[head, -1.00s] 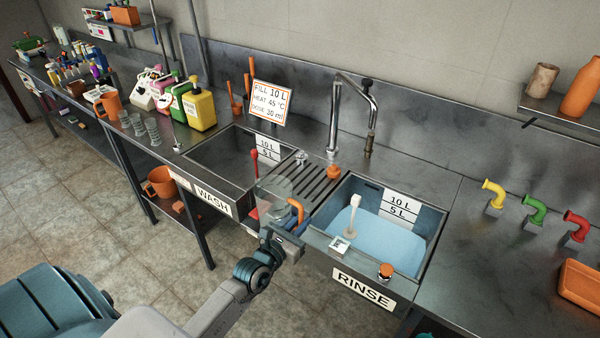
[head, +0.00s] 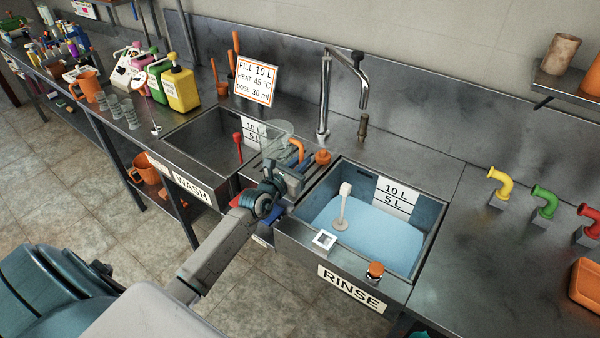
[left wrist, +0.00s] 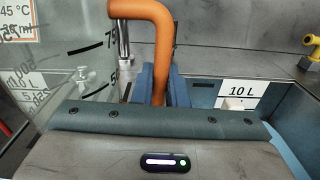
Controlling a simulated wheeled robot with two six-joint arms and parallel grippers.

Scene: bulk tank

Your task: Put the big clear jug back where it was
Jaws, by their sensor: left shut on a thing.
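The big clear jug (head: 273,137) has an orange handle and stands upright over the ridged drainboard (head: 310,168) between the two basins. I cannot tell whether its base touches the drainboard. In the left wrist view the handle (left wrist: 156,50) rises between the blue fingers, and the clear wall with dark marks (left wrist: 75,60) fills the left. The gripper and arm hide the lower part of the jug. My right gripper is not in view.
The wash basin (head: 205,140) is at left; the rinse basin (head: 428,240) at right holds blue water. A tap (head: 325,95) and an instruction sign (head: 257,80) stand behind. An orange knob (head: 323,156) sits close right of the handle. A red-handled tool (head: 238,145) leans in the wash basin.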

